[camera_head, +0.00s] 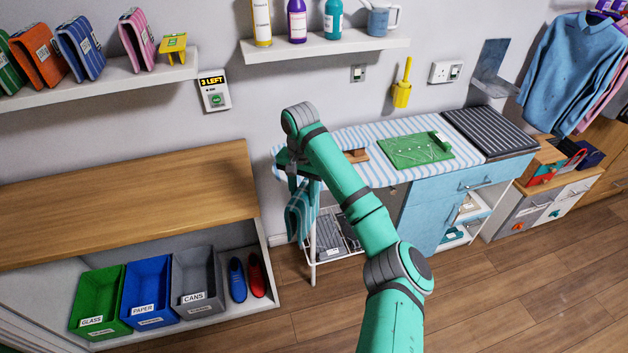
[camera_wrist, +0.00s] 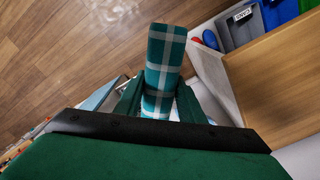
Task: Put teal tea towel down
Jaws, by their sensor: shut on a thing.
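The teal tea towel (camera_head: 299,210) has a pale check and hangs down from my gripper (camera_head: 296,172) at the left end of the striped ironing board (camera_head: 345,132). In the wrist view the towel (camera_wrist: 165,60) sits between the two fingers of my gripper (camera_wrist: 158,100), which is shut on it. The towel's lower end hangs beside the board's left end, above the floor. My wrist hides its top in the head view, so I cannot tell whether it touches the board.
A green mat (camera_head: 415,151) lies on the board, with a black ribbed tray (camera_head: 490,130) to its right. A wooden worktop (camera_head: 130,195) stands left, above the bins for glass (camera_head: 97,300), paper (camera_head: 150,290) and cans (camera_head: 200,280). The worktop is bare.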

